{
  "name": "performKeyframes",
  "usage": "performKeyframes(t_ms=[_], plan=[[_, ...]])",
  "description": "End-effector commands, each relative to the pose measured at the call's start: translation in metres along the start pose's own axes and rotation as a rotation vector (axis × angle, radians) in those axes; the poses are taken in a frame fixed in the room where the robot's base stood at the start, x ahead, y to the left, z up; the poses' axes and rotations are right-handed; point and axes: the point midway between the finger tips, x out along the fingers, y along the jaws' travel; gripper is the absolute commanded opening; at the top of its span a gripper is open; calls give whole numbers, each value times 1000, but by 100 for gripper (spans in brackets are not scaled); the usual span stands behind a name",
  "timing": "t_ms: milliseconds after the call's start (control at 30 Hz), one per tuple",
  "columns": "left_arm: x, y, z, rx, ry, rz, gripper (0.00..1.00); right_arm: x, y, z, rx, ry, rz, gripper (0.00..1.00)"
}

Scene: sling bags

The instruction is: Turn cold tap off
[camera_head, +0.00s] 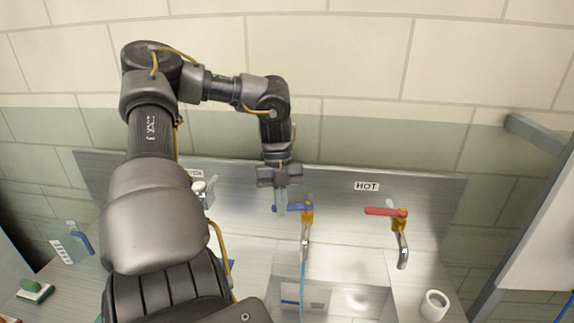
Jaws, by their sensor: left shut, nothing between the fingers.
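The cold tap (306,222) stands on the steel backboard and has a yellow body and a blue lever (293,207) pointing left. A thin blue stream (302,285) runs down from its spout into the basin. My left gripper (281,206) is shut and empty, pointing down at the blue lever's left end and overlapping it. I cannot tell whether they touch. The hot tap (401,232), with a red lever (384,211) pointing left, is to the right under a HOT label (367,186). My right gripper is not in view.
A steel sink basin (262,262) is below the taps. Another fitting (205,187) is partly hidden behind my left arm. A white cup-like object (434,305) stands on the right of the counter. A green-and-white item (35,291) lies at far left. A grey bar (535,134) juts in at right.

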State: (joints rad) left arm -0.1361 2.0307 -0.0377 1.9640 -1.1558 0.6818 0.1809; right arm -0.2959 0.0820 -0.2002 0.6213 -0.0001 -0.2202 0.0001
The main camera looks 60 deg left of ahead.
Motion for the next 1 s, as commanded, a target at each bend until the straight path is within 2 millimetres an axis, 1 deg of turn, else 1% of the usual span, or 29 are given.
performKeyframes(t_ms=[200, 400, 1000], plan=[[-4, 0, 10, -2, -2, -1, 0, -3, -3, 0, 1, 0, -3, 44], [-5, 0, 15, -2, -2, 0, 0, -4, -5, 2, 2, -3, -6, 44], [-7, 0, 18, -3, -4, -3, 0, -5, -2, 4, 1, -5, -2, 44]])
